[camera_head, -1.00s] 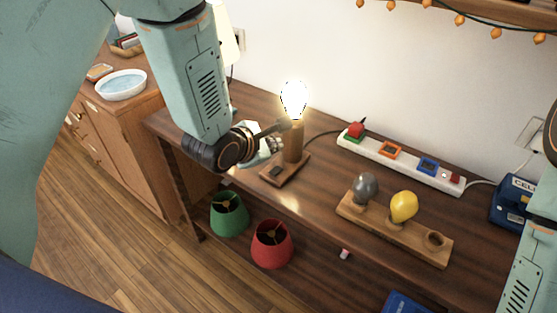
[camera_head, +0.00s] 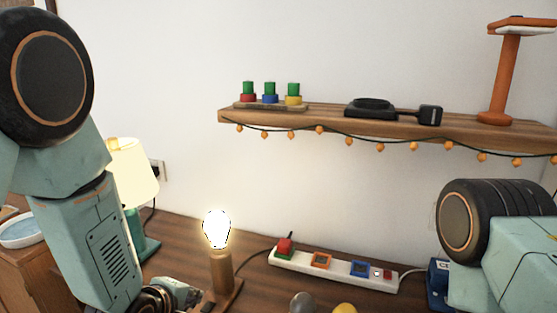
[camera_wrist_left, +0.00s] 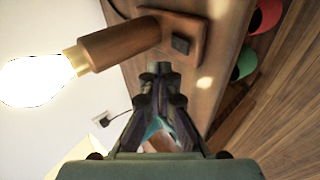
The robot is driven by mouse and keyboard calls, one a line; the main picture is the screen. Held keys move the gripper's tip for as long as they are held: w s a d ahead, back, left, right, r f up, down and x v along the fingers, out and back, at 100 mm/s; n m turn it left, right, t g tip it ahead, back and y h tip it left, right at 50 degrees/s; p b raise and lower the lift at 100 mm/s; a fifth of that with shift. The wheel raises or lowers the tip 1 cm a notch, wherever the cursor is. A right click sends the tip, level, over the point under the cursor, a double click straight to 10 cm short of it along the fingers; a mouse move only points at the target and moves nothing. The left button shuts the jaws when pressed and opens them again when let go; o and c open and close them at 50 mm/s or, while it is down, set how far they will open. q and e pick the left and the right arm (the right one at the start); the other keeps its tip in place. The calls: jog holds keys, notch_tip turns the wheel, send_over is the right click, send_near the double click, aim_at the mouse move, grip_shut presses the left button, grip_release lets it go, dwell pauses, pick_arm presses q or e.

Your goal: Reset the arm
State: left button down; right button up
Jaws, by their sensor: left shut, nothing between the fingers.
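My left arm comes down the left side of the head view. Its gripper (camera_head: 188,293) is low in the picture, left of the wooden lamp base (camera_head: 222,275) with the glowing bulb (camera_head: 216,229). In the left wrist view the gripper (camera_wrist_left: 162,72) has its fingertips together with nothing between them. There the bulb (camera_wrist_left: 35,80) and its wooden socket (camera_wrist_left: 120,45) lie beyond the fingertips to the left, apart from them. My right arm shows at the right edge of the head view; its gripper is out of the frame.
A white power strip (camera_head: 335,269) with colored plugs lies behind the lamp. A teal lamp with a cream shade (camera_head: 133,170) stands behind my left arm. A wall shelf (camera_head: 390,128) with hanging lights is above. Green (camera_wrist_left: 245,62) and red shades sit below the table.

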pick_arm(q)
jog(key=s+a+f+m+g, duration=0.1)
jog(key=s+f+m+g, duration=0.2)
jog(key=s+f, duration=0.3)
jog(key=s+a+f+m+g+y, duration=0.1)
jog(key=s+f+m, duration=0.5)
jog(key=s, duration=1.1)
jog(key=s+a+f+m+g+y, duration=0.1)
jog(key=s+f+m+g, duration=0.3)
jog(key=s, duration=0.7)
notch_tip(320, 180, down, 2)
jog(key=shift+s+a+f+m+g, duration=0.15)
jog(key=shift+s+a+m+g, duration=0.15)
jog(key=shift+a+g, duration=0.55)
jog(key=shift+a, duration=0.1)
